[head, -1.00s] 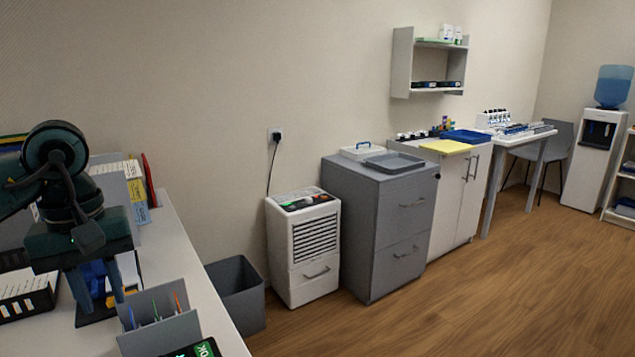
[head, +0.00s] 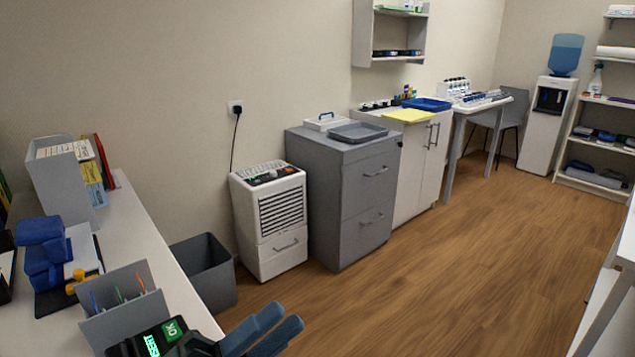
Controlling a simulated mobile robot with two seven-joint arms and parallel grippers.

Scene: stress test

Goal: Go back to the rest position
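My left gripper (head: 287,317) is at the bottom of the head view, with two blue fingers pointing up and right. A narrow dark gap shows between the fingers and nothing is seen in it. It is low in front of the desk's right edge, apart from the things on the desk. My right gripper is not in view.
Wooden floor (head: 450,260) is clear.

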